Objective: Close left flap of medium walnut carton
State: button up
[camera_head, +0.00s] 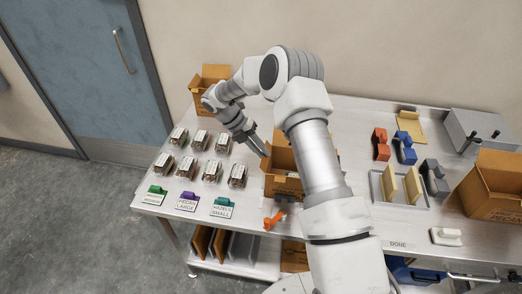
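A brown open carton (284,186) stands at the middle of the table, its right side hidden behind my arm. I cannot read its print, so I cannot tell for sure that it is the medium walnut one. My gripper (263,152) points down and to the right at the carton's upper left edge, where the left flap would be. The flap is too small and covered to make out, and I cannot tell whether the fingers touch it. The fingers are too small to show a gap between them.
Another open carton (207,84) stands at the back left and one (497,187) at the right. Several clear clamshell trays (187,165) fill the left of the table, with label cards (187,201) in front. An orange tool (274,219) lies before the middle carton.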

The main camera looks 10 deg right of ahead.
grip_shut()
dwell(1.1)
jog(key=shift+d+r, duration=0.1)
jog(key=shift+r, duration=0.05)
